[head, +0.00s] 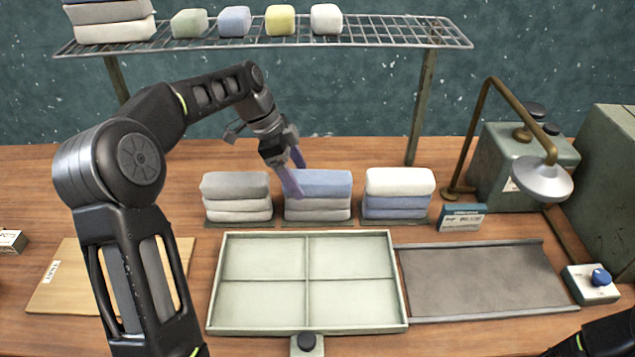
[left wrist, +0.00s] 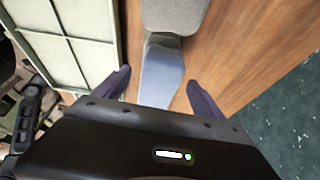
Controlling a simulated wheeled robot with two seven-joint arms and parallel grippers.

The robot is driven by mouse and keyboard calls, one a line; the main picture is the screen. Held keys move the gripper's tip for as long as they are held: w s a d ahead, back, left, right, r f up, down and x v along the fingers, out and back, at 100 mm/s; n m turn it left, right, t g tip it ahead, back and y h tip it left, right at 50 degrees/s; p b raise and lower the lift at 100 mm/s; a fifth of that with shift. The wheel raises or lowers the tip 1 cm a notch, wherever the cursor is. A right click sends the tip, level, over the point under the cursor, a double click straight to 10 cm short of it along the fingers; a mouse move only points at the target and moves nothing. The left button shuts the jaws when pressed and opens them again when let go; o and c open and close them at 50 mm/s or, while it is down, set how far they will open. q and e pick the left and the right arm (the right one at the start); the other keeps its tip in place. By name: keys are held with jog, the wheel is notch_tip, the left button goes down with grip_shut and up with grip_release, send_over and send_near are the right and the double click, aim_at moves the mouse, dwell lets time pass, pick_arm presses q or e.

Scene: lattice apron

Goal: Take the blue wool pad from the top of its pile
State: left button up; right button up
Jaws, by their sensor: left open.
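The blue wool pad (head: 325,184) lies on top of the middle pile, above grey pads (head: 318,209). My left gripper (head: 294,182) reaches down at the left end of this pad, with its fingers open. In the left wrist view the blue pad (left wrist: 160,80) shows between the two open fingers of the left gripper (left wrist: 157,79), with a visible gap on each side. Whether the fingertips are below the pad's top face is hard to tell. My right gripper is out of view; only a dark part of my right arm shows at the lower right corner.
A grey pile (head: 236,187) stands left and a white-topped pile (head: 400,182) right, both close by. A four-compartment tray (head: 216,280) lies in front, empty, with a grey mat (head: 480,280) beside it. A lamp (head: 543,182) stands right.

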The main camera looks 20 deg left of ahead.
aim_at(315, 177)
pick_arm(q)
jog(key=d, duration=0.1)
jog(key=w+d, duration=0.1)
jog(key=d+p, duration=0.1)
jog(key=shift+w+d, duration=0.25)
jog(key=shift+d, duration=0.1)
jog(key=shift+f, duration=0.55)
jog(key=shift+c, duration=0.4)
jog(key=c, duration=1.4)
